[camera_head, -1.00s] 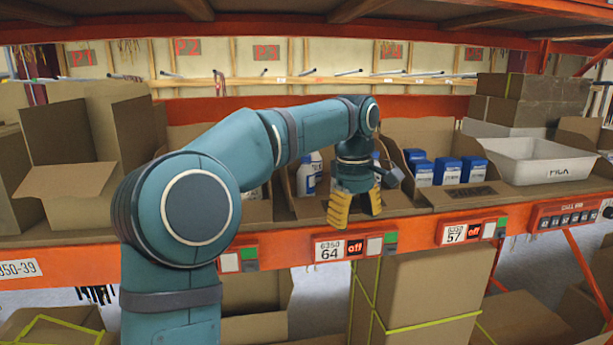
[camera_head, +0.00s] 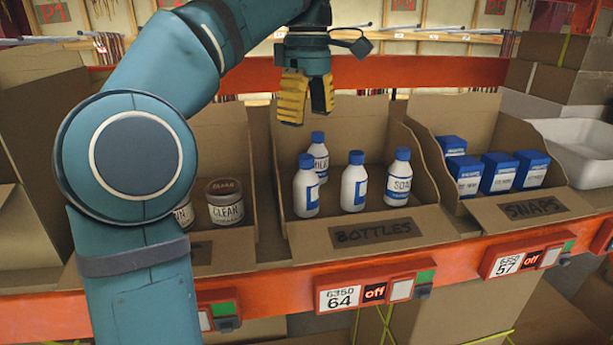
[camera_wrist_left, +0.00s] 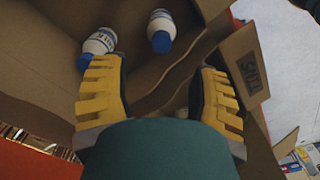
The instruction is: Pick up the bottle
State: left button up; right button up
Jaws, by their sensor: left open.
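Several white bottles with blue caps stand upright in a cardboard box (camera_head: 375,232) labelled "BOTTLES": a front-left bottle (camera_head: 306,190), a back-left bottle (camera_head: 318,158), a middle bottle (camera_head: 354,184) and a right bottle (camera_head: 398,180). My left gripper (camera_head: 308,108), with yellow fingers, is open and empty above the left side of the box, higher than the caps. In the left wrist view, the open fingers (camera_wrist_left: 164,95) frame mostly cardboard; one bottle (camera_wrist_left: 98,46) shows near the left finger and another bottle (camera_wrist_left: 161,30) farther up. My right gripper is not in view.
A "SNAPS" box (camera_head: 535,208) with blue-and-white packs (camera_head: 499,173) stands to the right, and a box with jars (camera_head: 225,200) to the left. A white bin (camera_head: 590,150) is at far right. An orange shelf beam (camera_head: 440,73) runs behind the gripper.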

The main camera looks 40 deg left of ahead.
aim_at(306, 157)
pick_arm(q)
jog(key=shift+a+f, duration=0.1)
jog(key=shift+f, duration=0.05)
notch_tip(306, 157, down, 7)
jog(key=b, duration=0.2)
jog(key=shift+s+b, duration=0.15)
jog(key=shift+b, duration=0.25)
jog(key=shift+f+b, duration=0.75)
jog(key=shift+f, duration=2.35)
jog(key=shift+c, duration=0.2)
jog(key=c, duration=0.9)
